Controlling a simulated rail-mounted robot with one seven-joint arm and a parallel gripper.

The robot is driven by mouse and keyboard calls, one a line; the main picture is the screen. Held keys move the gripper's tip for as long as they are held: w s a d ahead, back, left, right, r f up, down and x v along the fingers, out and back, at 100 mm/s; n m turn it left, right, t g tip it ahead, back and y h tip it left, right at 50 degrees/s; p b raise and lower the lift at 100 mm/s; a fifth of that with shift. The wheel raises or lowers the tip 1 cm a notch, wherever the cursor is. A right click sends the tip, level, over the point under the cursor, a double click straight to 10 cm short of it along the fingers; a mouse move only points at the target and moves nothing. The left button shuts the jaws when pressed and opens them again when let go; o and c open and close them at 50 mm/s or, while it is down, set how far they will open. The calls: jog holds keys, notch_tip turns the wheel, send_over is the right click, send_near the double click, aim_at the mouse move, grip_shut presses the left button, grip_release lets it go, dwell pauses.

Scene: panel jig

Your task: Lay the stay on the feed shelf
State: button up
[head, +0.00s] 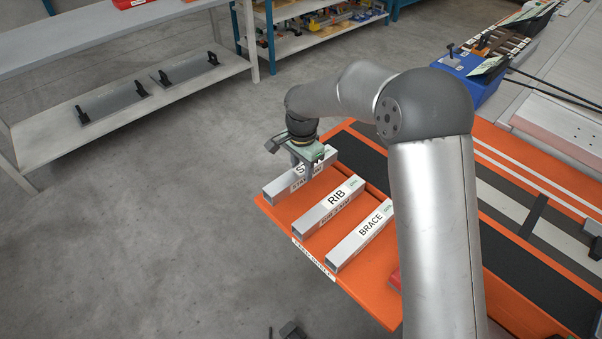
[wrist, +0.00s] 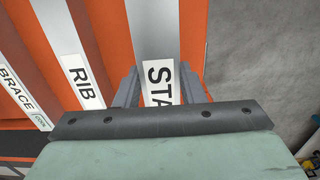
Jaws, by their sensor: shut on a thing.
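The stay (head: 285,184) is a grey metal bar with a white label, at the left end of the orange feed shelf (head: 271,209). In the wrist view the stay (wrist: 155,35) runs up between the fingers, its label partly cut off by my gripper's body. My gripper (head: 303,168) is shut on the stay, with a finger on each side of it. In the wrist view the gripper (wrist: 158,88) shows the same hold. The bar lies along its marked place, parallel to the other bars. I cannot tell whether its underside touches the shelf.
The rib bar (head: 322,213) and the brace bar (head: 352,245) lie parallel to the right on the shelf. A blue box (head: 455,72) stands farther back. Grey floor lies left of the shelf.

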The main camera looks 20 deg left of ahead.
aim_at(300, 175)
jog(key=shift+w+a+f, duration=0.15)
jog(key=shift+f, duration=0.05)
jog(key=shift+w+a+f, duration=0.1)
jog(key=shift+f, duration=1.55)
jog(key=shift+f, duration=0.2)
jog(key=o, duration=1.2)
jog(key=shift+c, duration=0.2)
